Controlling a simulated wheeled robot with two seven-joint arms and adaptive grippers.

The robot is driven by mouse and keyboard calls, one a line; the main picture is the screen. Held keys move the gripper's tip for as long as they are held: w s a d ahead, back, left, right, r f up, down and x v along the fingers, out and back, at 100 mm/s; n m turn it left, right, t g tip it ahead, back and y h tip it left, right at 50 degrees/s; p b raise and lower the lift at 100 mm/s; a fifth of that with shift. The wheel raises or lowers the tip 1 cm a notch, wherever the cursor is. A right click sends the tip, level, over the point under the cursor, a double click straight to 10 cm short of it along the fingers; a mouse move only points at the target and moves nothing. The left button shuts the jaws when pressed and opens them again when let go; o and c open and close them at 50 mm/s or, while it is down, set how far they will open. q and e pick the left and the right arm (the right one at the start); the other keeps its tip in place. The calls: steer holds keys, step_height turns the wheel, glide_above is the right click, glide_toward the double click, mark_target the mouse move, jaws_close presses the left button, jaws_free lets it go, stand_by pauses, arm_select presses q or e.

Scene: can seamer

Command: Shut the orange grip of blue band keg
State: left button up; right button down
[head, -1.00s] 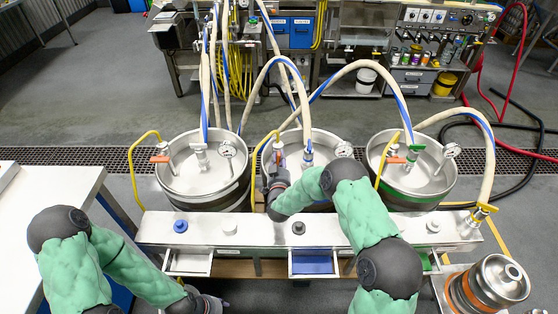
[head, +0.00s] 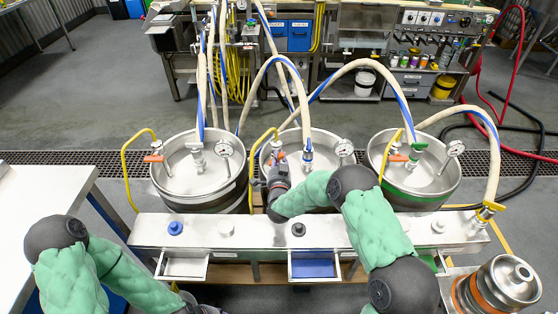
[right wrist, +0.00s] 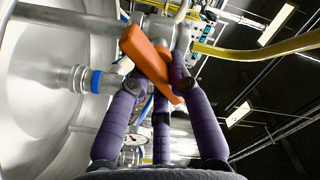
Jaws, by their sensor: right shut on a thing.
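The middle keg (head: 322,175) stands behind the steel bench, its hose coupler with a blue ring (right wrist: 96,81) showing in the right wrist view. Its band is mostly hidden by the bench and my right arm. My right gripper (head: 279,162) is at the left part of this keg's top. In the right wrist view its purple fingers (right wrist: 157,82) are closed around the orange grip (right wrist: 147,56), which lies slanted between them. In the head view the grip is mostly hidden by the gripper. Only a dark part of my left gripper (head: 203,307) shows at the bottom edge.
The left keg (head: 196,183) and the green-band keg (head: 415,190) flank the middle one, each with an orange grip and hose. A yellow hose (head: 255,150) passes close to my right gripper. A small keg (head: 500,284) stands at bottom right.

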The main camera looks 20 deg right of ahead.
stand_by(0.4)
steer(key=c, duration=1.1)
jaws_free()
steer(key=v, duration=1.2)
